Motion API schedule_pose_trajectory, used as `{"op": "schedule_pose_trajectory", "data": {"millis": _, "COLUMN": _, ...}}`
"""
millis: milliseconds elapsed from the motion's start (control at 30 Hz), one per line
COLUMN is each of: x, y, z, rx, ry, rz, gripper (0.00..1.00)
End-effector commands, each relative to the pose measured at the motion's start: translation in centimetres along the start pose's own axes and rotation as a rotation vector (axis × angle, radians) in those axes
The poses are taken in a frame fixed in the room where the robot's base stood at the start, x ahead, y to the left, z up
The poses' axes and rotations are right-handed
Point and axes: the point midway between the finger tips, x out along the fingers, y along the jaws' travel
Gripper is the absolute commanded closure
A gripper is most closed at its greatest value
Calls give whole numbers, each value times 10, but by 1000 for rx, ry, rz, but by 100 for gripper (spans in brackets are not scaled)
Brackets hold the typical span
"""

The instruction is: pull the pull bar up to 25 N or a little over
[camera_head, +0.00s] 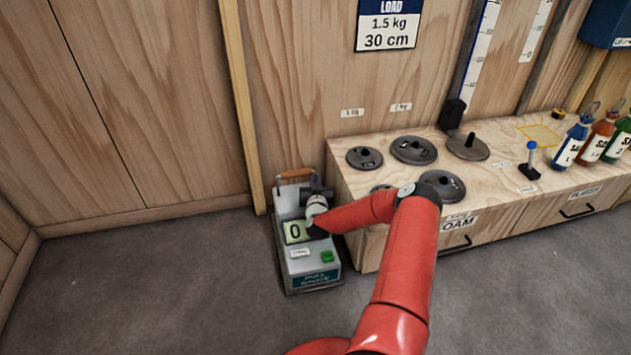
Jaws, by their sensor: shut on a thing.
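The pull bar (297,174) is an orange-brown bar on grey posts at the top end of a grey force-gauge box (287,205). The box stands on the floor against the left end of the wooden bench. Its display (295,232) reads 0. My gripper (314,188) is at the right part of the bar, shut on it. The fingertips are small and partly hidden by my wrist. A green button (327,256) sits low on the box's face.
The wooden bench (352,215) stands close on the right, with several dark weight discs (413,150), a blue-knobbed lever (531,160) and bottles (572,142). A load sign (388,25) hangs above. The floor (150,270) at left is clear.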

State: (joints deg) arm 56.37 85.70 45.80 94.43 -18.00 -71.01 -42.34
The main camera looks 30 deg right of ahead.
Motion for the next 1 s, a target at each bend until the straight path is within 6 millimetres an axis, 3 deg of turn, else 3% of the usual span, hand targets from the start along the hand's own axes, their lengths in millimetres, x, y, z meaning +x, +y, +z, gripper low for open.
{"op": "schedule_pose_trajectory", "data": {"millis": 1000, "x": 0, "y": 0, "z": -14, "rx": 1, "ry": 1, "rz": 0, "gripper": 100}}
